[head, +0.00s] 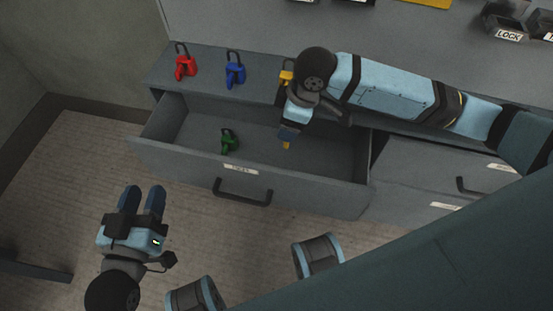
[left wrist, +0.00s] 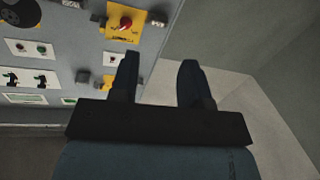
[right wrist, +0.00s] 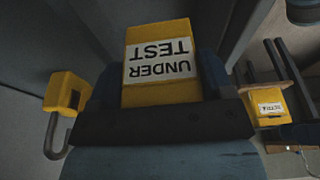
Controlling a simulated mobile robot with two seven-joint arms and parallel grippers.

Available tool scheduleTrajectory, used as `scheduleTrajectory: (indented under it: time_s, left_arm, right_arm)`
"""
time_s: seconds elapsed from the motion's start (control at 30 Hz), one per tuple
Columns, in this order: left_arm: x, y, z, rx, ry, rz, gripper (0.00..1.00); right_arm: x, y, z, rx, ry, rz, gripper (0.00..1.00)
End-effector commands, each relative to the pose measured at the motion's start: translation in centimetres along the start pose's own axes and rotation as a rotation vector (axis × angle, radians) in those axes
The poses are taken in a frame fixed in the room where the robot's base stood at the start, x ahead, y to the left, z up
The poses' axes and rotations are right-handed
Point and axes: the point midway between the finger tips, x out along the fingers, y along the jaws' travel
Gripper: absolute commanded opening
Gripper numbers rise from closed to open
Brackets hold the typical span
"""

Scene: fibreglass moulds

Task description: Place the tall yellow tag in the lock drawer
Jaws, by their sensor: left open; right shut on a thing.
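The tall yellow tag (right wrist: 160,60) is in my right gripper (right wrist: 168,75), between its fingers; its white label reads "UNDER TEST", upside down in the right wrist view. In the head view, my right gripper (head: 288,136) points down over the open lock drawer (head: 330,172), with only a small yellow end of the tag (head: 286,146) showing below the fingers. A green padlock (head: 228,142) lies inside the drawer. Whether the tag touches the drawer floor cannot be told. My left gripper (head: 146,197) is open and empty, left of the drawer front, over the floor.
Red (head: 185,66), blue (head: 235,70) and yellow (head: 287,75) padlocks stand on the ledge behind the drawer. The drawer's middle is clear. Closed drawers (head: 420,185) lie to the right. A control panel with a red knob (left wrist: 126,22) shows in the left wrist view.

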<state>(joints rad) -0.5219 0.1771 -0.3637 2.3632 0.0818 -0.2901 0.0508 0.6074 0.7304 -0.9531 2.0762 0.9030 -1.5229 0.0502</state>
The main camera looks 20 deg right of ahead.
Motion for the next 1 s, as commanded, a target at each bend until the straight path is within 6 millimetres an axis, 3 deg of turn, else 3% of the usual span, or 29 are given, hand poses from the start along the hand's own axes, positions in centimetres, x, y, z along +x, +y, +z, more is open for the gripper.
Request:
scheduleTrajectory:
  time_s: [0.03, 0.2, 0.3, 0.4, 0.63, 0.83, 1.0]
  left_arm:
    - [0.2, 0.3, -0.3, -0.004, 0.046, 0.018, 0.43]
    - [0.2, 1.9, -3.2, -0.03, 0.203, 0.078, 0.43]
    - [0.2, 2.2, -3.2, -0.039, 0.222, 0.097, 0.43]
    - [0.4, 2.0, -2.0, -0.041, 0.176, 0.099, 0.43]
    - [0.6, 1.9, -0.8, -0.041, 0.127, 0.102, 0.43]
    - [0.9, 1.6, 1.2, -0.04, 0.066, 0.109, 0.43]
    - [0.9, 1.6, 1.6, -0.039, 0.041, 0.111, 0.43]
  right_arm:
    - [2.0, -0.1, 0.6, 0.002, -0.004, -0.003, 0.48]
    - [6.5, -0.1, 1.7, 0.003, -0.003, -0.002, 0.48]
    - [9.0, -0.1, 2.3, 0.002, -0.003, -0.002, 0.48]
    - [10.9, -0.1, 2.8, 0.003, -0.002, -0.001, 0.48]
    - [12.8, -0.1, 3.2, 0.003, -0.001, 0.0, 0.48]
    - [15.8, -0.2, 4.0, 0.003, -0.001, -0.002, 0.48]
    - [16.6, -0.1, 4.2, 0.002, -0.001, 0.0, 0.48]
